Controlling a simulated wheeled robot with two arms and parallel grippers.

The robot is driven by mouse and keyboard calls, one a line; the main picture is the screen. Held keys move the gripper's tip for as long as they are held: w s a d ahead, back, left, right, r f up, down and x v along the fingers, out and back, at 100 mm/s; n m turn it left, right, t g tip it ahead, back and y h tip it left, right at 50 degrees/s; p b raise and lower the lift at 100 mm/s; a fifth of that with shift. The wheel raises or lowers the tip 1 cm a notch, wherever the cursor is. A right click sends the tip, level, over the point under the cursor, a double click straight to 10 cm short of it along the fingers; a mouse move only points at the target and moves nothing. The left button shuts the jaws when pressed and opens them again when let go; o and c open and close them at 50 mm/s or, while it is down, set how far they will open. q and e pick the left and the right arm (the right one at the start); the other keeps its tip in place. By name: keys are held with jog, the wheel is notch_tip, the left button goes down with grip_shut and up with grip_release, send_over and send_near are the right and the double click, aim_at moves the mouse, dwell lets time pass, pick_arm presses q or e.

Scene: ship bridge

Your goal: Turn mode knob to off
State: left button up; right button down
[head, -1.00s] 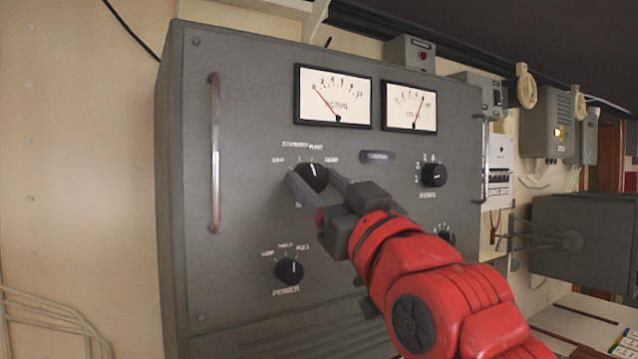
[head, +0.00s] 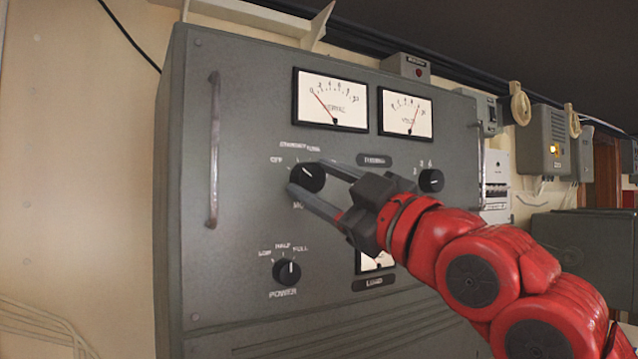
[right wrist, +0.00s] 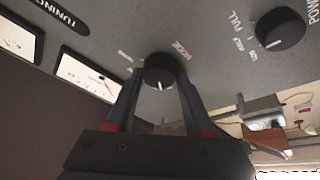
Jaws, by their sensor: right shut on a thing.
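The mode knob (head: 307,179) is a round black knob on the front of a grey cabinet (head: 235,262), below the left meter. My right gripper (head: 308,176) has one finger on its upper right side and one on its lower left side, shut on it. The knob's white line points up and left, between the OFF label (head: 277,160) and the upright direction. In the right wrist view the knob (right wrist: 158,68) sits between the two fingertips (right wrist: 160,82). The fingers partly hide the label below the knob. My left gripper is not in view.
A power knob (head: 287,270) is below and an upper-right knob (head: 431,181) is beside my gripper. Two meters (head: 331,100) are above. A vertical handle (head: 214,150) stands out at the cabinet's left. My right arm covers the lower right of the panel.

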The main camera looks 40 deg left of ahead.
jog(key=shift+n+g, duration=0.4)
jog(key=shift+n, duration=0.5)
jog(key=shift+c, duration=1.4)
grip_release()
jog(key=shift+d, duration=0.1)
jog(key=shift+d+f, duration=0.15)
jog(key=shift+d, duration=0.1)
jog(key=b+v, duration=0.4)
jog(key=v, duration=1.2)
jog(key=shift+d, duration=0.35)
jog(key=shift+s, duration=0.1)
